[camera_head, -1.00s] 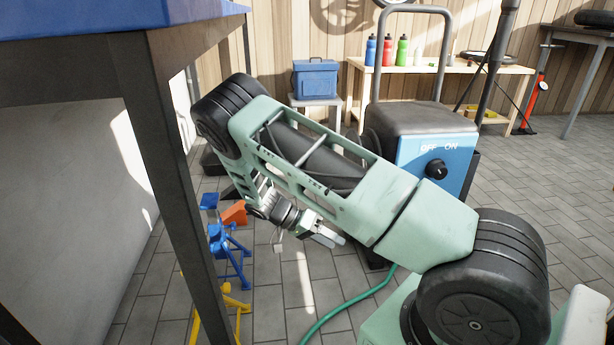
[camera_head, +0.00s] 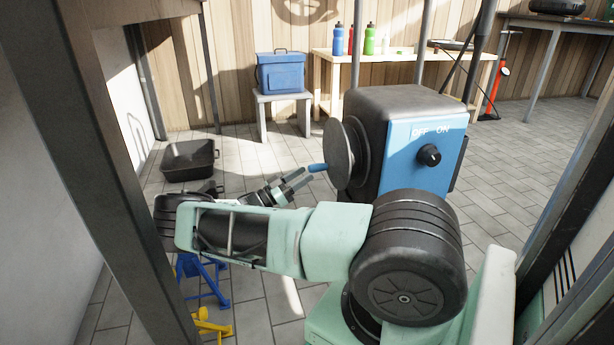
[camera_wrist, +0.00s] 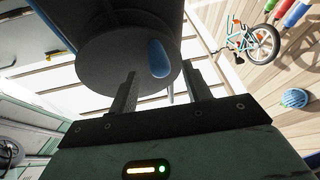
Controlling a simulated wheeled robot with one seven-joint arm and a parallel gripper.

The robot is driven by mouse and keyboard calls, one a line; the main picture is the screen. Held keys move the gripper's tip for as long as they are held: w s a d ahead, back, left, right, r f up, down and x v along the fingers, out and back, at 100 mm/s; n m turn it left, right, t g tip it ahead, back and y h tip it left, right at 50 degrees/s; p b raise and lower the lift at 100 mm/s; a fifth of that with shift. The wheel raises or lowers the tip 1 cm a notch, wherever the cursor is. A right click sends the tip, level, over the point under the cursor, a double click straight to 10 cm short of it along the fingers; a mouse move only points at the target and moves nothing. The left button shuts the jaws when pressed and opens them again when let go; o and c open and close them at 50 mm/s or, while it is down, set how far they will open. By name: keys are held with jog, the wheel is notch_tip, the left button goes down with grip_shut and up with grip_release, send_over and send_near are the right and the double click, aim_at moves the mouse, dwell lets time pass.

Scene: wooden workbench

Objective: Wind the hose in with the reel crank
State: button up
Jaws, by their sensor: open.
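The hose reel (camera_head: 375,105) is a dark housing with a blue front panel and a black OFF/ON knob (camera_head: 429,155). The dark round crank disc (camera_head: 338,155) is on its left side, with a blue crank handle (camera_head: 318,168) sticking out to the left. My gripper (camera_head: 300,180) is open, its fingers pointing at the handle from the left. In the wrist view the blue handle (camera_wrist: 158,58) appears between and just beyond the fingertips (camera_wrist: 160,82), with the disc (camera_wrist: 115,60) behind. I cannot tell whether the fingers touch it. The hose is not visible now.
A black tray (camera_head: 188,162) lies on the floor at left. A blue box (camera_head: 281,72) sits on a small stool. A wooden bench (camera_head: 390,65) with bottles stands behind. Blue stands (camera_head: 205,278) are on the floor near my arm. A table leg (camera_head: 110,170) rises close at left.

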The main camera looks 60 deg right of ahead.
aim_at(325, 156)
jog(key=shift+b+x, duration=0.4)
jog(key=shift+x, duration=1.1)
grip_shut()
